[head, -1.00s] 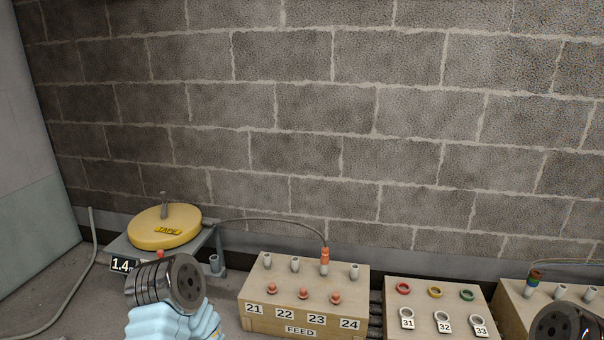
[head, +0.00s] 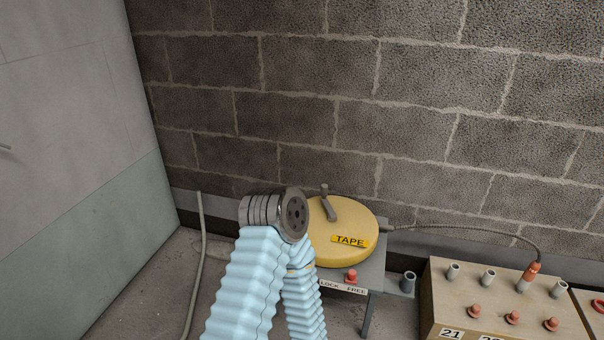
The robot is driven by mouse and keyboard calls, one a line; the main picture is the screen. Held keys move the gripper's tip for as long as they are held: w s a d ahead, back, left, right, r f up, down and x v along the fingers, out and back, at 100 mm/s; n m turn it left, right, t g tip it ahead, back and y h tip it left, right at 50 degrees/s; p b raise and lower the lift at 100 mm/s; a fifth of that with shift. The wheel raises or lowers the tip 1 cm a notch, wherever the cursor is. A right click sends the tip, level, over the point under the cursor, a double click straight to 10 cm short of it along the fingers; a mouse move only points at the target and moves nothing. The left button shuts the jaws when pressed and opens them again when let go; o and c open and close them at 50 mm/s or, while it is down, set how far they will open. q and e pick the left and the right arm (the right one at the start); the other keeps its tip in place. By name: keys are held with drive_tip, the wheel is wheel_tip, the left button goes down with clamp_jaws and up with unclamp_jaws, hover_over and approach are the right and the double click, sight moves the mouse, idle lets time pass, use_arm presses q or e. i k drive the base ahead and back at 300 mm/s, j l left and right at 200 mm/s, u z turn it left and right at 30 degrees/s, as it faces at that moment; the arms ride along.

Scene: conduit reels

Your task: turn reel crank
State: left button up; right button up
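A red knob (head: 351,275) stands by a LOCK FREE plate (head: 343,288) at the stand's front. My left arm, with a pale blue sleeve and dark joint, rises in front and covers the reel's left side. Neither gripper shows; I see no hand on the crank.
A dark cable runs right from the reel to an orange-tipped plug (head: 529,275) on the wooden feed box (head: 490,315). A grey tube (head: 408,283) stands beside the stand. A loose grey conduit (head: 196,270) is at left. Block wall (head: 400,100) closes the back.

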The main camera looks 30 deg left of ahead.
sight(332, 216)
drive_tip(key=j+z, duration=0.15)
drive_tip(key=j, duration=0.9)
drive_tip(key=j+z, duration=0.15)
drive_tip(key=j, duration=0.9)
drive_tip(key=k+j+z, duration=0.15)
drive_tip(key=j, duration=0.9)
